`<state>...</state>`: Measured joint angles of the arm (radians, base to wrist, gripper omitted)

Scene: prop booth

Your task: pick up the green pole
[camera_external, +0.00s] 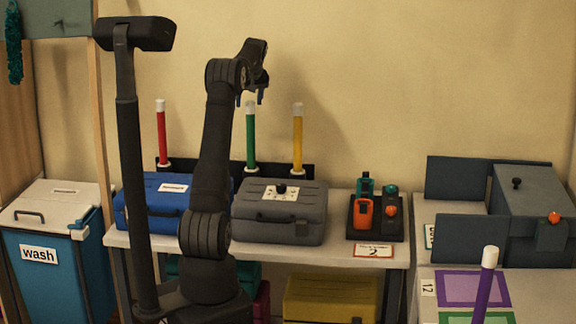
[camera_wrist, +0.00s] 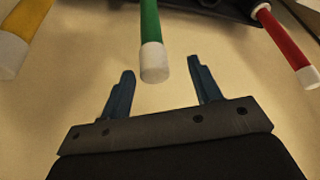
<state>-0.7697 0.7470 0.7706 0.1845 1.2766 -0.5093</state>
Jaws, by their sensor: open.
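The green pole (camera_external: 251,137) stands upright with a white cap, in a dark rack (camera_external: 308,170) behind the cases on the white table. My gripper (camera_external: 253,96) is open just above the pole's top in the external view. In the wrist view, the green pole (camera_wrist: 150,35) comes in from the top, and its white cap (camera_wrist: 154,62) lies between the lines of the two blue fingers of my gripper (camera_wrist: 160,85), near their tips. The fingers appear apart from the pole, and nothing is held.
A red pole (camera_external: 161,135) stands left of the green one and a yellow pole (camera_external: 297,140) right of it. A blue case (camera_external: 150,210) and a grey case (camera_external: 278,228) sit in front. A tray with orange and green devices (camera_external: 363,211) is at right.

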